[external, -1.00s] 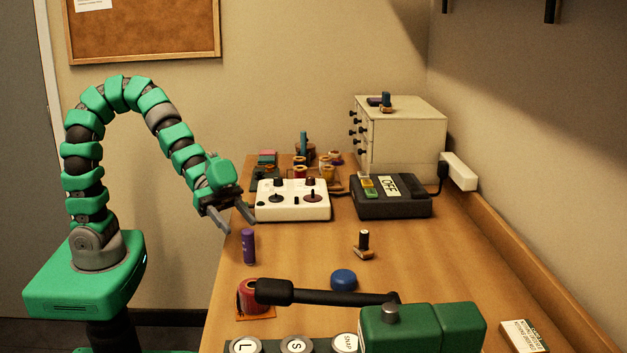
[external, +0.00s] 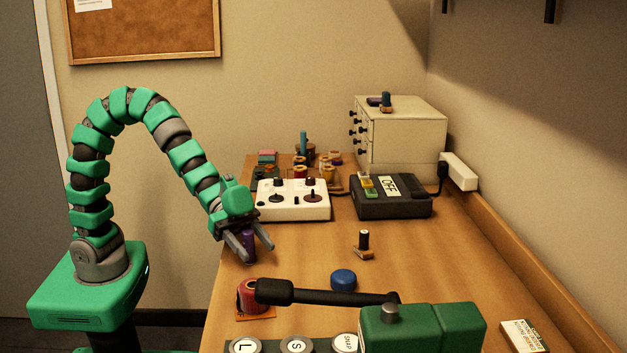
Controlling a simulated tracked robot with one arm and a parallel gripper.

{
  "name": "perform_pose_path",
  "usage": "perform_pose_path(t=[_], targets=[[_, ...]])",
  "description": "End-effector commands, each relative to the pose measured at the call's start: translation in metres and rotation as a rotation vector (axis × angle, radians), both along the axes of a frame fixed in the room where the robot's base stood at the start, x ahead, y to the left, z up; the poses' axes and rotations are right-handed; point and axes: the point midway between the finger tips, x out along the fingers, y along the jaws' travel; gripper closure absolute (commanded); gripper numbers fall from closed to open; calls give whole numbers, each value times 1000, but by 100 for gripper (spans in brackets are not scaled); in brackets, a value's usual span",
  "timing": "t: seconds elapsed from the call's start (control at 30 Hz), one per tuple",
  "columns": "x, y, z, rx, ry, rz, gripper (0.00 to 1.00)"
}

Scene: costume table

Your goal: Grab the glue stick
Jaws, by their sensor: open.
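The glue stick (external: 249,246) is a small purple cylinder standing upright near the left edge of the wooden table (external: 300,245). My gripper (external: 254,255) is open, with its two grey fingers pointing down and toward the right. The fingers are at the glue stick, one on its left and one on its right in the picture. The gripper hides part of the stick. I cannot tell whether either finger touches it.
A red spool (external: 249,297) and a green machine with a black lever (external: 325,296) stand in front. A white control box (external: 292,207) and black OFF box (external: 400,205) stand behind.

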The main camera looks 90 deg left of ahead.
Motion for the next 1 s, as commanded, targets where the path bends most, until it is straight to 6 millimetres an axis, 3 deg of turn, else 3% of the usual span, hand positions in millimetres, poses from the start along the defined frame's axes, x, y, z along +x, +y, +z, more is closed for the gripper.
perform_pose_path(t=[0.23, 0.27, 0.4, 0.43, 0.77, 1.0], targets=[[1, -1, 0, 0, 0, 0, 49], [1, -1, 0, 0, 0, 0, 54], [0, -1, 0, 0, 0, 0, 93], [0, -1, 0, 0, 0, -1, 97], [0, -1, 1, 0, 0, -1, 97], [0, -1, 14, -1, 0, -1, 97]])
